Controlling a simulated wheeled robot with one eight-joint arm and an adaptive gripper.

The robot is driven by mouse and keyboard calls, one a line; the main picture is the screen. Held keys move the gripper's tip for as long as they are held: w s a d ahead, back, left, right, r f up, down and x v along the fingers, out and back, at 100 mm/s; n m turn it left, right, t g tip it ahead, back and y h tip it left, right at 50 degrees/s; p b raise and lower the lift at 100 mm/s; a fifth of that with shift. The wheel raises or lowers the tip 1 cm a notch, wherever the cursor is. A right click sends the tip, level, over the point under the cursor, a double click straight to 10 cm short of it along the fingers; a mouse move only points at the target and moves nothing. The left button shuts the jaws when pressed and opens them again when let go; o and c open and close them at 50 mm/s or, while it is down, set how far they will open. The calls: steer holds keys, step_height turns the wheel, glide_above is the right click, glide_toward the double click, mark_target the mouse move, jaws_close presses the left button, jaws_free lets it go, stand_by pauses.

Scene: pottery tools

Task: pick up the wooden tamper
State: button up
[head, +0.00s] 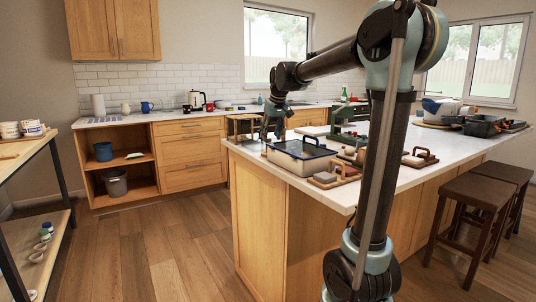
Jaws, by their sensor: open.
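A wooden block with a raised handle (335,174) sits near the front edge of the white-topped island (310,196); it looks like the wooden tamper. A similar handled block, darker and reddish (420,158), sits farther right, so I cannot tell for sure which one is the tamper. My gripper (270,136) hangs pointing down over the island's left end, to the left of and apart from both blocks. It is open; its fingers are small and dark here, and I see nothing held. My own arm crosses the view in front of the island and hides part of its top.
A white tub with a blue rim (299,156) stands between my gripper and the nearer block. A green tool (345,137) stands behind it. Dark trays (482,125) sit at the far right. Stools (466,215) stand right of the island; the floor left is clear.

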steer(key=shift+a+x, duration=0.2)
steer(key=shift+x, duration=2.7)
steer(key=shift+s, duration=0.2)
jaws_close()
